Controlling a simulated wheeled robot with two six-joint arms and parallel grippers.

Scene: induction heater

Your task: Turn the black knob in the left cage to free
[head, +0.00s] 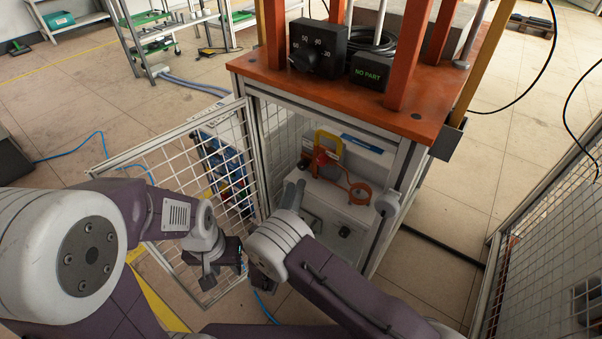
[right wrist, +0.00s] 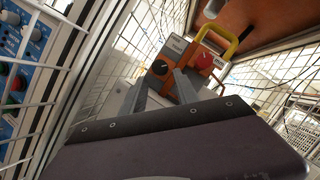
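In the right wrist view, the black knob (right wrist: 160,67) sits on an orange and grey switch box. In the head view, my right arm partly hides that gripper, and the black knob is not clear. My left gripper (head: 224,277) looks open and empty, low in front of the mesh door.
The mesh door (head: 190,180) stands open at the left of the cage. A blue control panel (head: 222,170) shows behind its mesh. An orange tabletop (head: 420,118) with a numbered dial box (head: 318,48) is above the cage.

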